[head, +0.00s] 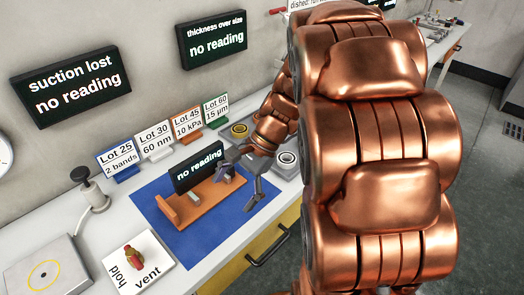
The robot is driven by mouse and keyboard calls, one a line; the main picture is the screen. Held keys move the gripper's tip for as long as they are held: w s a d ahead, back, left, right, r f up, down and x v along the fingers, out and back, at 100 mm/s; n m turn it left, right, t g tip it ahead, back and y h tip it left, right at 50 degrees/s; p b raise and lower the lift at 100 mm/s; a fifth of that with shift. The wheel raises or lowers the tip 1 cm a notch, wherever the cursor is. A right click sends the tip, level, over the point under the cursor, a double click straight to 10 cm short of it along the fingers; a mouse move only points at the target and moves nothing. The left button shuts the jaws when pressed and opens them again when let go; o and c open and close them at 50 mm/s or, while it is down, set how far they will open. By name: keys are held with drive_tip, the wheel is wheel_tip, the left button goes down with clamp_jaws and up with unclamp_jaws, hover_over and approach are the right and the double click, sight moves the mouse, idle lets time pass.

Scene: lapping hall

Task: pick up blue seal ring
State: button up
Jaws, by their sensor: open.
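I cannot make out a blue seal ring in the head view; my copper arm covers much of the right side of the bench. My gripper (258,198) is open, over the right part of the blue mat (230,222). Nothing shows between its fingers. It is just right of the orange stand (198,207) with a small "no reading" display (198,168). A dark ring-shaped part (287,158) sits on a light block behind and right of the gripper.
Lot cards stand along the wall, including the Lot 25 card (118,160). A hold/vent plate (140,262) with a red knob lies front left, beside a grey plate (45,271) with a yellow circle. The mat's front part is clear. A drawer handle (268,248) juts from the bench front.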

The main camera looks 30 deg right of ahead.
drive_tip(key=w+d+f+m+t+b, duration=0.1)
drive_tip(key=w+d+m, duration=0.1)
drive_tip(key=w+d, duration=0.1)
drive_tip(key=w+d+f+m+t+y+b, duration=0.1)
drive_tip(key=w+d+f+m+t, duration=0.1)
drive_tip(key=w+d, duration=0.1)
drive_tip(key=w+d+f+m+t+b, duration=0.1)
drive_tip(key=w+d+m, duration=0.2)
drive_tip(key=d, duration=0.2)
drive_tip(key=shift+w+f+y, duration=0.25)
drive_tip(key=shift+w+y, duration=0.05)
drive_tip(key=shift+y, duration=0.1)
drive_tip(key=w+d+f+m+t+b, duration=0.1)
drive_tip(key=d+m+t, duration=0.1)
drive_tip(key=d, duration=0.3)
drive_tip(key=w+d+f+m+t+b, duration=0.1)
drive_tip(key=w+d+m+t, duration=0.1)
drive_tip(key=d, duration=0.3)
drive_tip(key=w+d+f+m+t+b, duration=0.1)
drive_tip(key=d+m+t, duration=0.1)
drive_tip(key=d, duration=0.4)
drive_tip(key=shift+w+f+m, duration=0.25)
drive_tip(key=shift+m, duration=0.25)
drive_tip(key=shift+x, duration=1.15)
drive_tip(key=shift+w+d+x, duration=0.1)
drive_tip(key=shift+w+x, duration=0.05)
drive_tip(key=shift+x, duration=0.7)
drive_tip(key=shift+w+d+x, duration=0.15)
drive_tip(key=shift+x, duration=1.65)
drive_tip(key=shift+r, duration=0.1)
